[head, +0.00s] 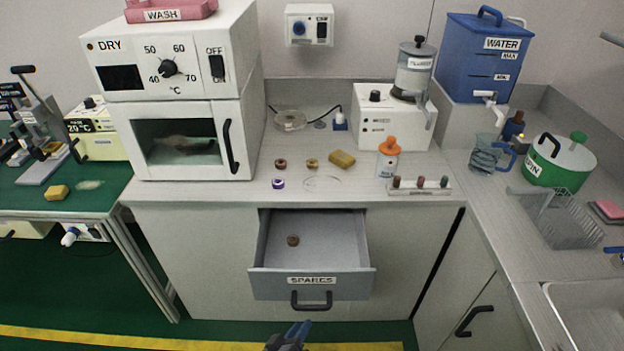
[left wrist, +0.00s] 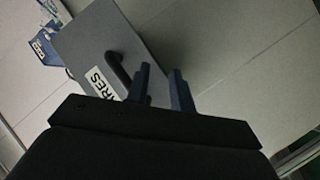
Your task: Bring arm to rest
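My left gripper (head: 296,332) shows at the bottom edge of the head view, below and in front of the drawer handle (head: 309,301). In the left wrist view its two blue fingers (left wrist: 160,88) stand apart with an empty gap between them. The black handle (left wrist: 118,70) and the drawer's label lie beyond the fingers there. The grey SPARES drawer (head: 275,287) is pulled open and holds one small brown ring (head: 293,241). I cannot tell how far the fingers are from the handle, but nothing is held. My right gripper is not in view.
The drying oven (head: 150,180) stands on the counter at left. A sink (head: 590,310) is at right. Open floor lies below the drawer.

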